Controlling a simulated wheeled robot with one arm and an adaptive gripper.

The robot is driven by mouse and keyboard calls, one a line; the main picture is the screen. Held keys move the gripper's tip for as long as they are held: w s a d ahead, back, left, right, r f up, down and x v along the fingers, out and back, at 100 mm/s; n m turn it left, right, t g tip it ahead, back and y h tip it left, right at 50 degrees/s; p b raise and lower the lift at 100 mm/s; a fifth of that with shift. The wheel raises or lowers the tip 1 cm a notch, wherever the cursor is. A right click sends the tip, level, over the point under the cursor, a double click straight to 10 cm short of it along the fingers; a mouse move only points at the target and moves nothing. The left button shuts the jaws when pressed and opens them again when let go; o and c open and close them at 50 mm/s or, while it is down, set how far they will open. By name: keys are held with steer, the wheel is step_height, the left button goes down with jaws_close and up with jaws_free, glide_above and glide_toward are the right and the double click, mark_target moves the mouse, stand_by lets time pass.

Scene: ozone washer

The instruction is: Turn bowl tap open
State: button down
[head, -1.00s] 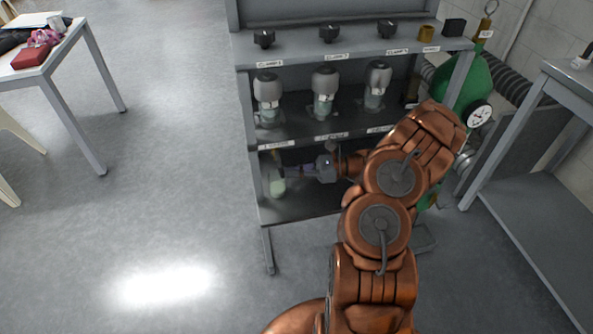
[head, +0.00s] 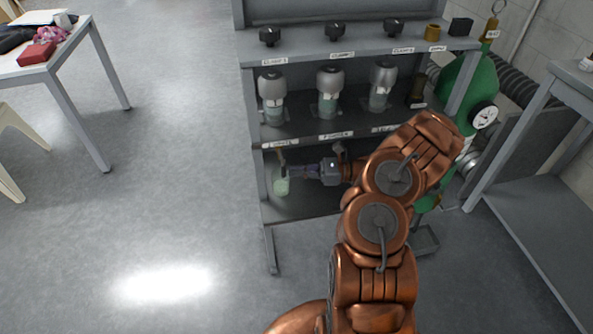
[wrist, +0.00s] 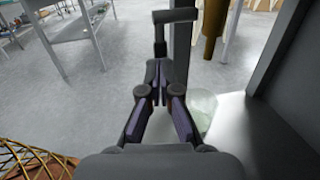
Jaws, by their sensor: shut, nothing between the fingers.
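My gripper (head: 290,172) reaches into the lower shelf bay from the right. In the wrist view its fingers (wrist: 158,80) are together with nothing between them. A dark grey bar with a bent top (wrist: 160,35), which looks like a tap handle, stands just beyond the fingertips; I cannot tell whether they touch. A brass-coloured fitting (wrist: 214,22) hangs to its right, and it also shows in the head view (head: 281,157). A pale translucent bowl (head: 281,187) sits below it on the shelf; it also shows in the wrist view (wrist: 203,108). The tap's setting is unclear.
A grey shelf rack (head: 300,128) holds several grey-topped jars (head: 328,92) above the bay and black knobs (head: 335,30) on top. An upright (wrist: 180,55) stands close beside the fingers. A green cylinder (head: 482,80) is at right. Floor to the left is open.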

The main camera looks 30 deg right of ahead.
steer(key=v, duration=1.3)
steer(key=shift+d+r, duration=0.2)
steer(key=shift+r, duration=0.25)
steer(key=shift+s, duration=0.1)
